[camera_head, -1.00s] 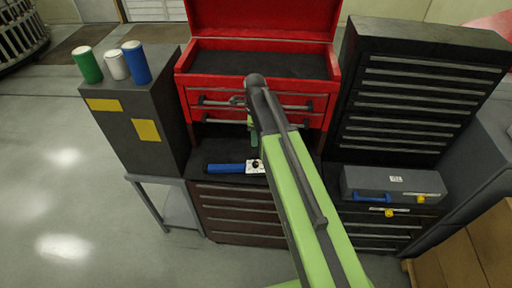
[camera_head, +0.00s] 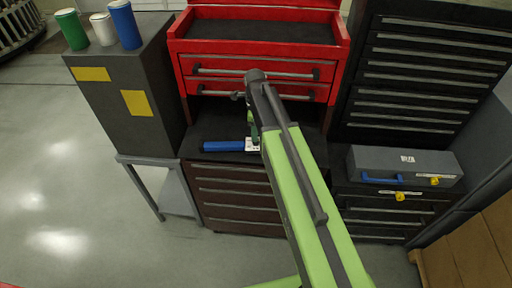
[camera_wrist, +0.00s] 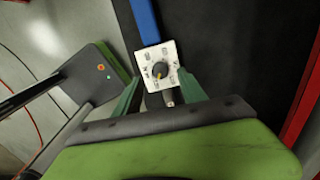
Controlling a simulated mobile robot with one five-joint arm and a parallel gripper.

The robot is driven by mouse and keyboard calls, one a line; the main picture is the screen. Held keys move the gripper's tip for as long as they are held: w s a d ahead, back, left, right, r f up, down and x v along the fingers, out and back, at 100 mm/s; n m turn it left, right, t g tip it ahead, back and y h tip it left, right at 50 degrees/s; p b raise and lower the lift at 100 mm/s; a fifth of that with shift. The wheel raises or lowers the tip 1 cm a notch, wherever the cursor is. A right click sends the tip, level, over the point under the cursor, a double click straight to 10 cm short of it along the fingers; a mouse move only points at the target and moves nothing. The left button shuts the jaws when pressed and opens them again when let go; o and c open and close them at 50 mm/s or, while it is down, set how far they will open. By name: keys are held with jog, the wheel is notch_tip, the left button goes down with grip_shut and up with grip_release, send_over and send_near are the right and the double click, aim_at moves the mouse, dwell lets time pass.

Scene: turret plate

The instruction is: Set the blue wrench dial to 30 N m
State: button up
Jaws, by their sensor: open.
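The blue wrench (camera_head: 223,146) lies on the dark top of the brown drawer cabinet, its blue handle to the left. Its white dial plate (camera_head: 252,145) is at the right end, partly behind my arm. In the wrist view the plate (camera_wrist: 149,54) carries a dark round knob (camera_wrist: 160,70) with a yellow pointer mark and small labels too blurred to read. My gripper (camera_wrist: 160,88) is open, its two green fingers on either side of the plate's near end. In the head view the gripper (camera_head: 252,128) is mostly hidden by my arm. I cannot tell whether a finger touches the knob.
A red tool chest (camera_head: 262,65) stands behind the wrench. A grey cabinet (camera_head: 130,105) with green, white and blue cylinders is at left. A grey case (camera_head: 405,166) with a blue handle sits on the right cabinet. Open floor (camera_head: 60,190) lies at left.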

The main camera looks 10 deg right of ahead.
notch_tip(320, 180, down, 5)
jog(key=b, duration=0.3)
jog(key=shift+r, duration=0.3)
grip_shut()
